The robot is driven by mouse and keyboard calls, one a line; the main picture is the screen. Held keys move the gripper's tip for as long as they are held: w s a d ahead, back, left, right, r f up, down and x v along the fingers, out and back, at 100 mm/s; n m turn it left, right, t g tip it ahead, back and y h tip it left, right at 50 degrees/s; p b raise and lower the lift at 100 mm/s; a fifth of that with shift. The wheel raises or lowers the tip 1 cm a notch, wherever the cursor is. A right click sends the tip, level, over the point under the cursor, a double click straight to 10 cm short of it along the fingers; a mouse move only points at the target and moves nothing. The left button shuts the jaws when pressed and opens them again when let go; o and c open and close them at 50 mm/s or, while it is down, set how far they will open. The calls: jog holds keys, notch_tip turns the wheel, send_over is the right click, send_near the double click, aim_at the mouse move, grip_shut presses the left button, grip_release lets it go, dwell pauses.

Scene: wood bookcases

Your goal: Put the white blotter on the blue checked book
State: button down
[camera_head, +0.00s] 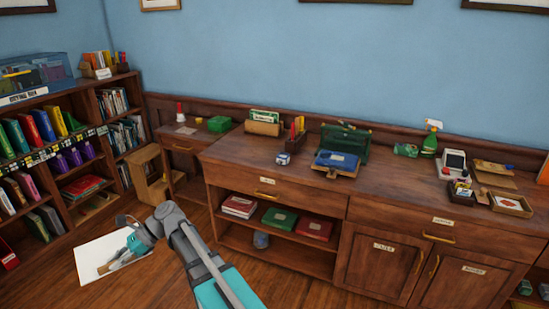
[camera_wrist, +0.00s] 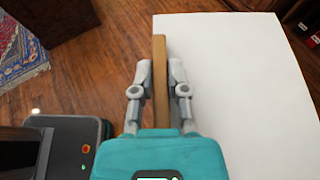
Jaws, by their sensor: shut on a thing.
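The white blotter is a large flat white sheet (camera_head: 92,256) at the lower left in the head view; it fills the right side of the wrist view (camera_wrist: 245,95). A brown wooden strip (camera_wrist: 160,55) stands along its left part, like a handle. My gripper (camera_head: 113,262) is shut on this strip, one finger on each side, in the wrist view (camera_wrist: 161,78). I cannot tell the blotter's height above the floor. A blue book-like item (camera_head: 337,160) lies on a brown board on the long counter; its checks are too small to make out.
The long wooden counter (camera_head: 300,182) holds a dark green case (camera_head: 345,139), a pen holder (camera_head: 298,128) and a small white-and-blue jar (camera_head: 283,159). A bookcase (camera_head: 60,165) stands at the left.

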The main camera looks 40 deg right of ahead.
jog(key=shift+s, duration=0.25)
jog(key=shift+d, duration=0.1)
jog(key=shift+d, duration=0.35)
